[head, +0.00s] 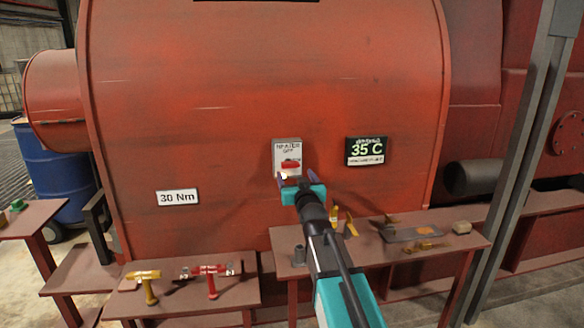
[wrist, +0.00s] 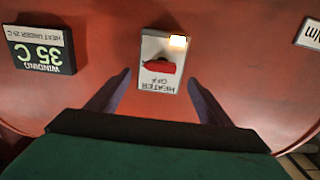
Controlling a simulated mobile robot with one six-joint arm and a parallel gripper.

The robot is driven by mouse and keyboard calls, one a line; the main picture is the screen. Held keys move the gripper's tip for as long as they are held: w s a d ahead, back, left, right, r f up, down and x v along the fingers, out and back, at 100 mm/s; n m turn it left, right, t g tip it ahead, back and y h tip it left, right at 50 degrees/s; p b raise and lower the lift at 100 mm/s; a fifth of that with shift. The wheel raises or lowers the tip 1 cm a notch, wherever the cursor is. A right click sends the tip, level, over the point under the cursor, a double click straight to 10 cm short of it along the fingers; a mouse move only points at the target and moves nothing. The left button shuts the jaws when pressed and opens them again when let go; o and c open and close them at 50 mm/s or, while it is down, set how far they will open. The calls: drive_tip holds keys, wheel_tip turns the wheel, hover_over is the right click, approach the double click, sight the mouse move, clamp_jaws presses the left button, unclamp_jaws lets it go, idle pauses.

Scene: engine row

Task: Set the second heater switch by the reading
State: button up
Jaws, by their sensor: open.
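A heater switch (head: 286,150) is a pale plate on the red engine housing, labelled HEATER and OFF. Its red handle (wrist: 152,68) lies roughly crosswise, and a lamp (wrist: 179,41) on the plate glows pale yellow. Only one heater switch is in view. A dark display (head: 366,150) to its right in the head view reads 35 C. In the wrist view the display (wrist: 40,52) is upside down, with WINDING and small print that looks like HEAT UNDER 25 C. My gripper (head: 295,179) is open and empty in front of the switch, its fingers either side of the handle.
A white 30 Nm plate (head: 177,197) is on the housing at left. A low bench (head: 190,297) holds yellow and red tools. Another bench (head: 375,250) under my arm holds several small parts. A grey post (head: 520,165) stands at right, a blue barrel (head: 48,175) at left.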

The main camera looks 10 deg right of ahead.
sight(291, 167)
drive_tip(key=shift+w+p, duration=0.8)
drive_tip(key=shift+w, duration=3.1)
drive_tip(key=shift+a, duration=0.1)
drive_tip(key=c, duration=1)
drive_tip(key=shift+c, duration=0.2)
